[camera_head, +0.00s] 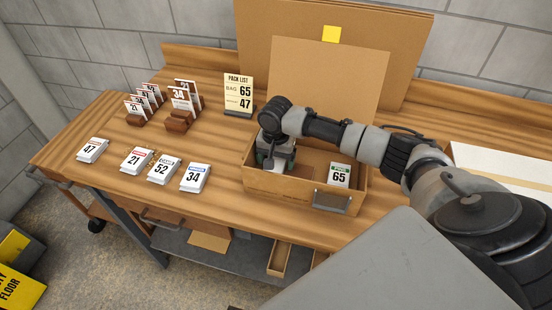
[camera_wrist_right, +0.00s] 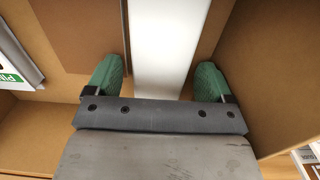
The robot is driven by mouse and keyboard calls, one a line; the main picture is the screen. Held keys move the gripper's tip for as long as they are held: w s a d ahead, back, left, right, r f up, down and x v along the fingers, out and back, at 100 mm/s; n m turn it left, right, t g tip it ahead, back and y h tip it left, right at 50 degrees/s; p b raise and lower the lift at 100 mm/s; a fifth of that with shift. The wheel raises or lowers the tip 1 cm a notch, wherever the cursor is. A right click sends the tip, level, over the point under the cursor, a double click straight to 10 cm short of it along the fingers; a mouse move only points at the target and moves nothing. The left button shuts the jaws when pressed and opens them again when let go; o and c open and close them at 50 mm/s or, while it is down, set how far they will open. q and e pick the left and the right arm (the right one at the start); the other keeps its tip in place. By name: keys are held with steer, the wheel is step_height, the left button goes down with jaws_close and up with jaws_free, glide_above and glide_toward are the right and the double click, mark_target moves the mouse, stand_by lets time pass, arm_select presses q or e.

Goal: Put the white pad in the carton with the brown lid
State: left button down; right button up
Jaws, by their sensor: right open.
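The open brown carton (camera_head: 262,186) stands at the middle of the table, with its brown lid (camera_head: 332,85) raised behind it. My right gripper (camera_head: 275,162) reaches down into the carton's left part. In the right wrist view my right gripper (camera_wrist_right: 160,84) is open, its green fingers on either side of a white pad (camera_wrist_right: 165,40). I see gaps beside that pad, and the head view mostly hides it behind the gripper. A white pad marked 65 (camera_head: 339,176) stands at the carton's right; its edge shows in the wrist view (camera_wrist_right: 18,62). My left gripper is not in view.
White pads marked 47 (camera_head: 92,150), 21 (camera_head: 136,161), 52 (camera_head: 163,171) and 34 (camera_head: 195,178) lie along the table's front left. Card holders (camera_head: 178,122) and a pack list sign (camera_head: 239,94) stand behind. A white-topped box (camera_head: 505,165) is at the right.

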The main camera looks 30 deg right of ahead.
mark_target(276, 162)
step_height(276, 162, up, 12)
steer(key=b, duration=0.1)
stand_by(0.4)
